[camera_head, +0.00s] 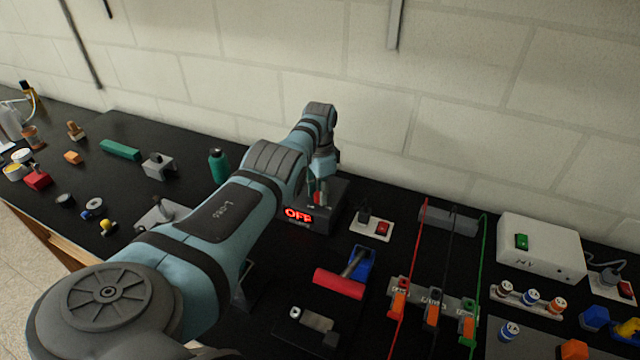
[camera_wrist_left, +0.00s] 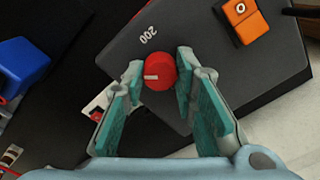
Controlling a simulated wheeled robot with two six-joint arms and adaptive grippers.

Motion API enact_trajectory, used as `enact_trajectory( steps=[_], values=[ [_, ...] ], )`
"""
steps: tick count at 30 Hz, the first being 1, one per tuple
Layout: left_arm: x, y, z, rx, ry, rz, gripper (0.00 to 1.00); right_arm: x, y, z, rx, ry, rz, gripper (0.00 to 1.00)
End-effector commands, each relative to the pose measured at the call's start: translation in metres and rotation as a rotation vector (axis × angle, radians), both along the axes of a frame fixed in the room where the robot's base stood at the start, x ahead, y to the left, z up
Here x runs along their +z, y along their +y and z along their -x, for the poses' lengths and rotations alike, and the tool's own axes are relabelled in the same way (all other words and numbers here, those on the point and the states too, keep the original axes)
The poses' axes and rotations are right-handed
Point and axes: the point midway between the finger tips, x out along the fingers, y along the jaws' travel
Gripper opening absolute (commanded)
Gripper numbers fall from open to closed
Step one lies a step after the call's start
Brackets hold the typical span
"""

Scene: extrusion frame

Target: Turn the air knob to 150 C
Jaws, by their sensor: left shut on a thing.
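The air knob (camera_wrist_left: 158,73) is a round red knob with a white mark, on top of a dark grey box (camera_wrist_left: 110,38). The white mark points to the left in the left wrist view. A "200" label (camera_wrist_left: 149,34) is printed above the knob; no other scale number is readable. My left gripper (camera_wrist_left: 159,78) is shut on the knob, a fingertip on each side. In the head view my left gripper (camera_head: 318,186) reaches down onto the box, whose front display (camera_head: 298,215) reads "OFF" in red. My right gripper is not in view.
An orange-and-black switch (camera_wrist_left: 246,24) marked "O" sits on the same box. A socket with a red switch (camera_head: 378,228) is to its right. A green bottle (camera_head: 218,165) stands left of the arm.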

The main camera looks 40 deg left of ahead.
Motion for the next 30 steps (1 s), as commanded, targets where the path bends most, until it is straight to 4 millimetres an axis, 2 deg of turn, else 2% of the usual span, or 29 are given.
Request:
enact_trajectory(
  steps=[8, 9, 13, 23, 26, 30],
  values=[
    [0.002, 0.001, -0.002, 0.0, -0.007, -0.003, 0.0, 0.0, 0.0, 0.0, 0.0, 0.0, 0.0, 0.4],
    [0.002, 0.001, -0.002, 0.0, -0.007, -0.003, 0.27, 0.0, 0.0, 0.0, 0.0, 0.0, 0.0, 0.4],
    [0.001, 0.001, -0.001, 0.0, -0.005, -0.002, 0.46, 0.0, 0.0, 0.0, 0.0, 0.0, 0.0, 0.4],
    [0.004, 0.001, -0.001, 0.0, -0.004, -0.002, 0.46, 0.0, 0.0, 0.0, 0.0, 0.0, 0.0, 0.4],
    [0.014, 0.001, -0.001, -0.001, -0.005, -0.002, 0.46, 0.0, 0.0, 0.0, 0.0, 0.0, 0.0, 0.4],
    [0.05, 0.001, -0.002, -0.001, -0.009, -0.003, 0.46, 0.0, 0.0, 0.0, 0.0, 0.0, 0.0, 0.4]
  ],
)
